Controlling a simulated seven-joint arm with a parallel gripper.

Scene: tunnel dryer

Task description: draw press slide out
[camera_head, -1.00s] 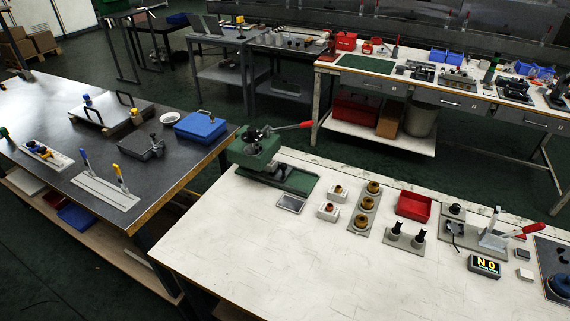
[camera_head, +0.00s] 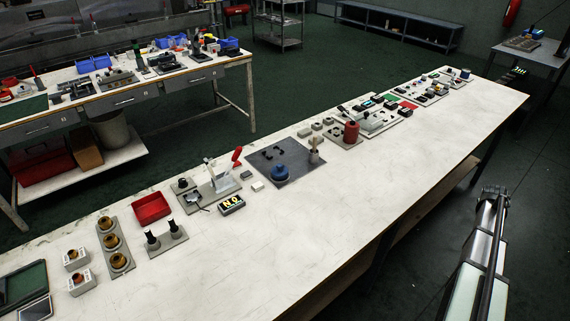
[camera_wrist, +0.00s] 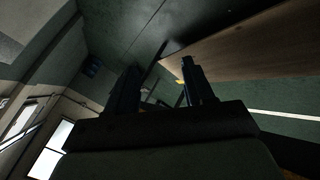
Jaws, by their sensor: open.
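The green press itself is out of view now. Only its green-rimmed base with a dark bed (camera_head: 22,283) shows at the lower left edge of the head view, cut off by the frame. A small grey plate (camera_head: 36,308) lies in front of it, also cut off; I cannot tell if it is part of the slide. My gripper (camera_wrist: 160,88) shows in the wrist view with two dark fingers apart and nothing between them. It points past the underside of a wooden board, far from the press.
On the long white bench (camera_head: 330,210) stand brass-coloured parts (camera_head: 111,241), a red bin (camera_head: 151,208), a lever clamp (camera_head: 215,183), a NO display (camera_head: 231,204) and a dark plate with a blue knob (camera_head: 280,172). The bench front is mostly bare. My arm is at lower right, beyond the bench edge.

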